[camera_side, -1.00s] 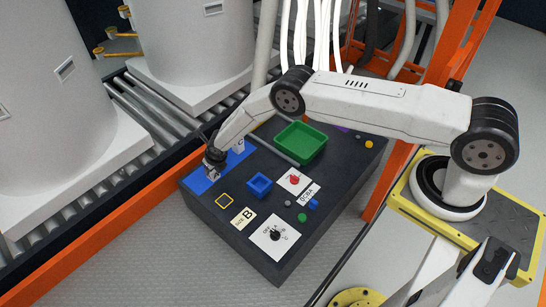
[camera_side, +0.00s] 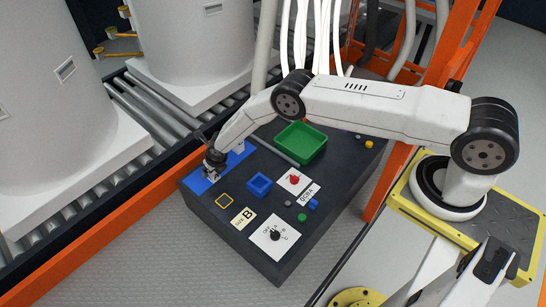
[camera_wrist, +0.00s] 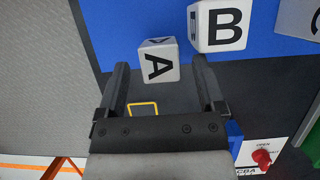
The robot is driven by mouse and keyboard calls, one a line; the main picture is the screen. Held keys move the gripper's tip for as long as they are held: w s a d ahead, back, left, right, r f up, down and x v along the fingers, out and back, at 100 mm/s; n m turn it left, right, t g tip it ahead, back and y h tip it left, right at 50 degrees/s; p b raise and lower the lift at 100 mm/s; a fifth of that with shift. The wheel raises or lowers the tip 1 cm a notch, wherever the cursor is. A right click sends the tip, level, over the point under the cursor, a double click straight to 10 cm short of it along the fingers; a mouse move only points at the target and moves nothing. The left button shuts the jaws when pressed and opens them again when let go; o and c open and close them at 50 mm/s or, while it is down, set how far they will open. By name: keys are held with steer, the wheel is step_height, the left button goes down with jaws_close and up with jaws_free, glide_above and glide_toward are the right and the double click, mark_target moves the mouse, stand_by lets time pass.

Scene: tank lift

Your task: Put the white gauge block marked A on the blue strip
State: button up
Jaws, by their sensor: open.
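The white block marked A (camera_wrist: 158,62) is in the wrist view, between and just beyond the fingertips of my gripper (camera_wrist: 160,72). My gripper is open, with a finger on each side of the block. Block A overlaps the near edge of the blue strip (camera_wrist: 130,25); I cannot tell how much of it rests on the strip. In the side view my gripper (camera_side: 212,172) is low over the left end of the blue strip (camera_side: 197,185) and mostly hides the block.
White block B (camera_wrist: 220,26) stands close right of A on the strip, with another white block (camera_wrist: 302,18) beyond. A yellow square outline (camera_side: 224,201), blue tray (camera_side: 260,185), green bin (camera_side: 300,143) and red knob (camera_side: 294,180) share the dark bench top.

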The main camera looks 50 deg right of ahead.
steer(key=shift+r, duration=0.15)
steer(key=shift+v, duration=1.15)
steer(key=v, duration=0.9)
steer(key=shift+s+r, duration=0.2)
steer(key=shift+r, duration=0.1)
